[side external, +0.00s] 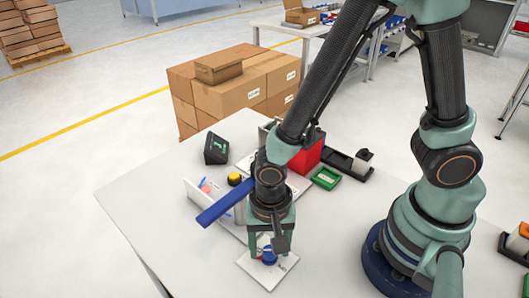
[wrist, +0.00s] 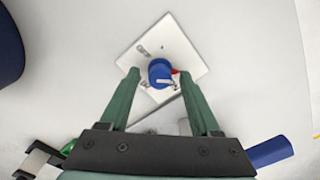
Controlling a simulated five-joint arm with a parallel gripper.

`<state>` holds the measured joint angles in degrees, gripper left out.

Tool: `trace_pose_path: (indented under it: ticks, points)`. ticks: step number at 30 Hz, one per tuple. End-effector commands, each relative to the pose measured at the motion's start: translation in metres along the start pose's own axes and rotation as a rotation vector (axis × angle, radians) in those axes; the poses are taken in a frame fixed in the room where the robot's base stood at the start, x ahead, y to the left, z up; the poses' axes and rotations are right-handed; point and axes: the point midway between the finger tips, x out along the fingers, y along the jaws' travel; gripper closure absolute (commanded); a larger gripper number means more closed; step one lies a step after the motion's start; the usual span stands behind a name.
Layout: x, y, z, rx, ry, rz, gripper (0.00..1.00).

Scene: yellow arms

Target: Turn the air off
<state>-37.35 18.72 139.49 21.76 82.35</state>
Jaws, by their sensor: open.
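A white square plate (side external: 253,270) lies on the table near its front edge and also shows in the wrist view (wrist: 185,50). A round blue knob (wrist: 159,71) sits near its middle, with a small red part at its right side in the wrist view. The knob is partly hidden in the side view (side external: 269,256). Marks on the plate are too small to read. My gripper (wrist: 160,76) points down over the plate with its fingers apart. One finger is on each side of the knob, with a visible gap to it in the wrist view.
A long blue bar (side external: 221,205) reaches out left of my wrist. Behind it are a yellow button (side external: 234,179), a dark box (side external: 216,149), a red bin (side external: 308,156) and a green tray (side external: 326,178). The table's left part (side external: 150,195) is clear.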

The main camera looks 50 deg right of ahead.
Motion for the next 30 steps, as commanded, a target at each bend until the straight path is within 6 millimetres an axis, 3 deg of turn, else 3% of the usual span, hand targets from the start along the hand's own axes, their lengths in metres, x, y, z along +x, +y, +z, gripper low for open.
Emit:
trace_pose_path:
  ticks: [5, 10, 11, 20, 30]
  points:
    - [-0.0001, -0.0001, 0.0000, 0.000, 0.000, 0.000, 0.36]
    - [-0.0002, 0.0000, 0.0000, 0.000, 0.000, 0.000, 0.97]
    - [-0.0002, 0.0000, 0.0000, 0.000, 0.000, 0.000, 1.00]
    - [-0.0003, -0.0001, 0.0000, -0.023, 0.000, 0.000, 1.00]
    - [-0.0004, -0.0002, 0.0000, -0.217, 0.000, 0.000, 1.00]
